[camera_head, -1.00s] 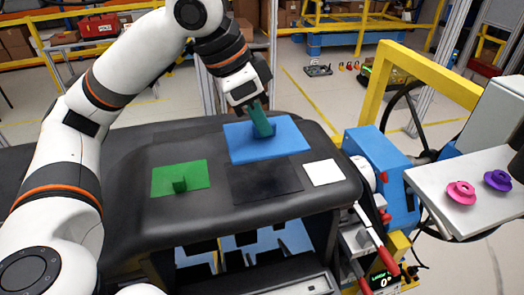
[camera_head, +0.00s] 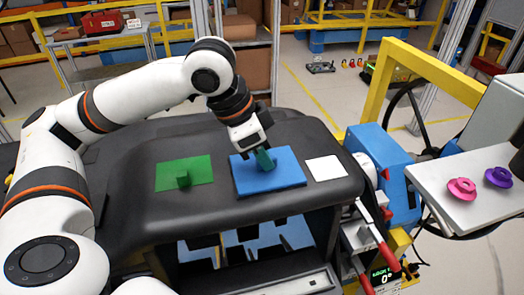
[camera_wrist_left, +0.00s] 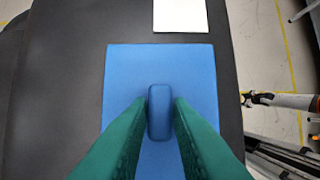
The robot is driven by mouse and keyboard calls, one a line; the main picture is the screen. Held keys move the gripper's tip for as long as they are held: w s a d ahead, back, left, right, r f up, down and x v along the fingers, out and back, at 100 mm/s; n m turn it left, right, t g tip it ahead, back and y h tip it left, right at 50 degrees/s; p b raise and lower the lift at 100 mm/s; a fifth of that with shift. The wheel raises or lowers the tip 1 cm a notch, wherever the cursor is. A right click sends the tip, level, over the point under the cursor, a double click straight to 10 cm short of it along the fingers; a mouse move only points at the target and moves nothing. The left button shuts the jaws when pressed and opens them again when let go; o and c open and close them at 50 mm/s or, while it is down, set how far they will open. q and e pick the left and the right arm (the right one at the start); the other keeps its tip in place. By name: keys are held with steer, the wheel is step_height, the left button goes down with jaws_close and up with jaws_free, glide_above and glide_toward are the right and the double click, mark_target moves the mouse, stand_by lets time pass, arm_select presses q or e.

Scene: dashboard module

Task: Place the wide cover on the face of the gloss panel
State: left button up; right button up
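The wide blue cover (camera_head: 285,178) lies flat on the black top of the dashboard module (camera_head: 220,207), where the dark gloss panel was seen; the panel is now hidden under it. It also fills the middle of the left wrist view (camera_wrist_left: 200,75), with its raised blue handle (camera_wrist_left: 160,112) upright. My left gripper (camera_head: 265,159) is above the cover, pointing down. Its green fingers sit close on both sides of the handle and appear shut on it. My right gripper is not in view.
A green plate with a small block (camera_head: 200,168) lies left of the blue cover. A white square (camera_head: 325,168) lies close on its right. A grey shelf with pink (camera_head: 462,188) and purple (camera_head: 498,177) knobs stands at the right, past a blue machine (camera_head: 383,160).

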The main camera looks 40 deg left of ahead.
arm_select(q)
steer(key=o, duration=0.3)
steer(key=shift+r, duration=0.15)
steer(key=v, duration=1.2)
steer(key=shift+b, duration=0.35)
steer(key=shift+s+d, duration=0.1)
